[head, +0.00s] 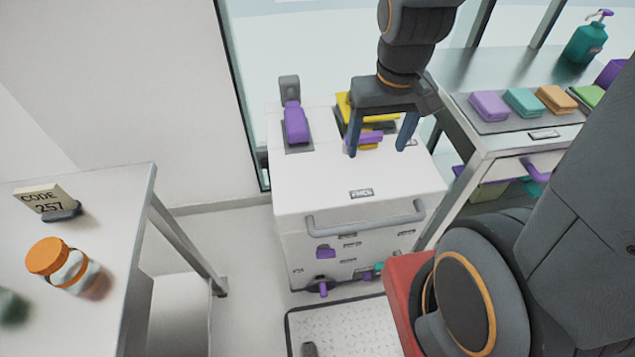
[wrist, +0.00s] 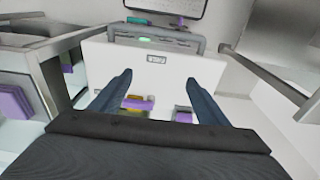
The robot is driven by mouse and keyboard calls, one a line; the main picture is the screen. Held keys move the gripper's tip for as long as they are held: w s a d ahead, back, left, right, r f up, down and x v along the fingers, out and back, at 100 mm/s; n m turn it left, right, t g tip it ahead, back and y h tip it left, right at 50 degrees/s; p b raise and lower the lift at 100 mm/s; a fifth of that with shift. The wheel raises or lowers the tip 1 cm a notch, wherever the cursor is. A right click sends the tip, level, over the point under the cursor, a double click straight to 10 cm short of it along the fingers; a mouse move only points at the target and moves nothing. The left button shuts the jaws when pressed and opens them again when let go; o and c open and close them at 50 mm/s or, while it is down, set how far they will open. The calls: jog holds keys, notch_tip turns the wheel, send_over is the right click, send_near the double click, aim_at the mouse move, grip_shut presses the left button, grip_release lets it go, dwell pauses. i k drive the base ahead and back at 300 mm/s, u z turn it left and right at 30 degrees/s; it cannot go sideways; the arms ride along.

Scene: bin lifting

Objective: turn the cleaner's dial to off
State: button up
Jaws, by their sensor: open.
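The cleaner (head: 310,190) is a white box-shaped machine with a label on top and a grey bar handle across its front; its white top also shows in the wrist view (wrist: 165,75). A purple knob-like part (head: 326,252) sits on its front face, and a purple lever (head: 323,288) shows lower down. I cannot tell for certain which part is the dial, nor read its setting. My gripper (head: 377,148) is open and empty above the cleaner's top, fingers pointing down. Its two fingers also show in the wrist view (wrist: 158,76).
A purple handle (head: 296,124) and a yellow part (head: 345,108) stand on the cleaner's back top. A bench with coloured packs (head: 490,105) is at right. A metal plate (head: 345,328) lies in front.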

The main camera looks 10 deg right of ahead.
aim_at(323, 251)
jog(key=z, duration=0.45)
jog(key=k, duration=1.3)
jog(key=u, duration=0.45)
